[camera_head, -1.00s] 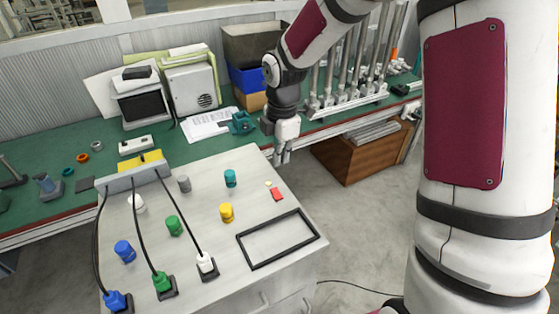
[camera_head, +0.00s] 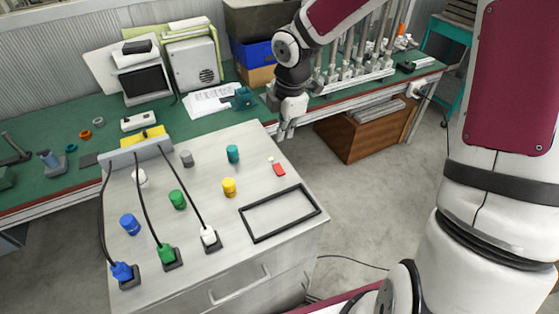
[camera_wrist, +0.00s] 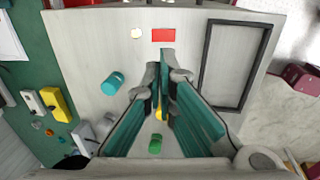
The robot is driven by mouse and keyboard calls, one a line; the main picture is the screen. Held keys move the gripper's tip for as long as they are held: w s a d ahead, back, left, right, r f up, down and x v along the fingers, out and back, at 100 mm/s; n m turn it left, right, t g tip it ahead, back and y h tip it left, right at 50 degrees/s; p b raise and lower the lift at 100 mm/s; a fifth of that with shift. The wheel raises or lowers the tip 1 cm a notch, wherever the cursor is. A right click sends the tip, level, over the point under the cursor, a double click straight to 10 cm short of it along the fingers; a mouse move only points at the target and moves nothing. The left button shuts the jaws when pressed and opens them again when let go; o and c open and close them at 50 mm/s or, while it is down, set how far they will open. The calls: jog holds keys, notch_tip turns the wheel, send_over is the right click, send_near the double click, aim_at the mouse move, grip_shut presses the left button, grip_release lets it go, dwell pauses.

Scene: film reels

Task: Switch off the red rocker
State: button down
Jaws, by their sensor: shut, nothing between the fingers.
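The red rocker (camera_head: 279,170) is a small red block on the pale cabinet top (camera_head: 215,145), near its right side. In the wrist view it (camera_wrist: 163,35) lies just beyond my fingertips, next to a small cream disc (camera_wrist: 136,33). My gripper (camera_head: 286,134) points down near the cabinet's back right corner, behind the rocker in the head view. In the wrist view my gripper (camera_wrist: 166,62) is shut and empty, with a visible gap between its tips and the rocker. I cannot tell which way the rocker is tipped.
A black rectangular frame (camera_head: 243,226) lies in front of the rocker. A teal knob (camera_head: 232,154) and a yellow knob (camera_head: 229,187) stand left of it. Several cabled plugs, including a white plug (camera_head: 208,236), stand farther left. A green bench (camera_head: 75,185) runs behind.

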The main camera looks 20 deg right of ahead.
aim_at(279, 166)
dwell(0.4)
jog(key=f, duration=0.4)
jog(key=w+f, duration=0.1)
jog(key=f, duration=0.4)
jog(key=w+f, duration=0.1)
jog(key=f, duration=0.3)
jog(key=shift+w+a+f, duration=0.15)
jog(key=shift+a+f, duration=0.05)
jog(key=shift+f, duration=0.15)
jog(key=shift+w+f+b, duration=0.1)
jog(key=shift+w+b, duration=0.05)
jog(key=shift+b, duration=0.2)
